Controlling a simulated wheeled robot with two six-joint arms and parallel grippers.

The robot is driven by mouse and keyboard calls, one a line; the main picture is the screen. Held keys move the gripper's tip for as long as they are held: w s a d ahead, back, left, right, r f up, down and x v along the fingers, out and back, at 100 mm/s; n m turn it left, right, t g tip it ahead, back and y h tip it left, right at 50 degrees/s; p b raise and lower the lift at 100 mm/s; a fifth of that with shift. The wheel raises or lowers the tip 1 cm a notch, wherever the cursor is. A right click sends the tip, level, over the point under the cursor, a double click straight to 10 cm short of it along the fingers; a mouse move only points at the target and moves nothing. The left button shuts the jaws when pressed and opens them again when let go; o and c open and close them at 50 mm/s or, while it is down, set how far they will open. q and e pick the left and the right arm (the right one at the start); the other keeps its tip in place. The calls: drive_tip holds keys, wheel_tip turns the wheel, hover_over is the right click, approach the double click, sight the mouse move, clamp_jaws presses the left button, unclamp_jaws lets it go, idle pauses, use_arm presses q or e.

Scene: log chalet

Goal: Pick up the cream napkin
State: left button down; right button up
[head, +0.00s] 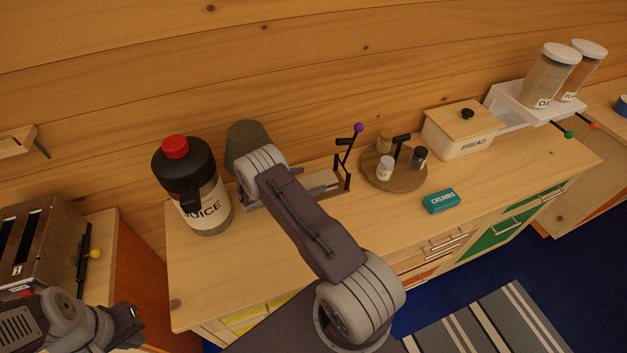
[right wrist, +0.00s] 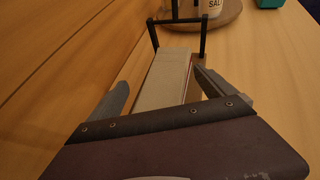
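The cream napkin (right wrist: 168,77) appears as a long, pale, flat-topped strip in the right wrist view, its far end at a black wire frame (right wrist: 153,38). In the head view a pale part of it (head: 317,181) shows beside my right arm; the rest is hidden. My right gripper (right wrist: 163,80) is open, with one finger on each side of the napkin; a gap shows on the left, and I cannot tell whether the right finger touches. My left gripper (head: 136,314) is at the lower left of the head view, away from the napkin; its opening is unclear.
A juice jug (head: 203,190) stands left of my right arm. A round board (head: 394,178) with small shakers, a teal crumbs box (head: 440,201) and a bread box (head: 460,131) are to the right. A toaster (head: 40,240) is at left. The counter front is clear.

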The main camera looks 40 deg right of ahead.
drive_tip(key=shift+s, duration=0.1)
drive_tip(key=c, duration=1.2)
drive_tip(key=shift+c, duration=0.2)
drive_tip(key=shift+r, duration=0.1)
drive_tip(key=shift+r, duration=0.25)
drive_tip(key=c, duration=0.4)
drive_tip(key=s+a+b, duration=0.1)
drive_tip(key=s, duration=0.4)
drive_tip(key=s+a+b, duration=0.1)
drive_tip(key=s+a, duration=0.1)
drive_tip(key=s, duration=0.3)
drive_tip(key=s+a+b, duration=0.1)
drive_tip(key=s+a, duration=0.1)
drive_tip(key=s, duration=0.4)
drive_tip(key=shift+a+r, duration=0.1)
drive_tip(key=shift+r, duration=0.25)
drive_tip(key=shift+s+a+r, duration=0.1)
drive_tip(key=shift+s+a, duration=0.05)
drive_tip(key=shift+s, duration=0.4)
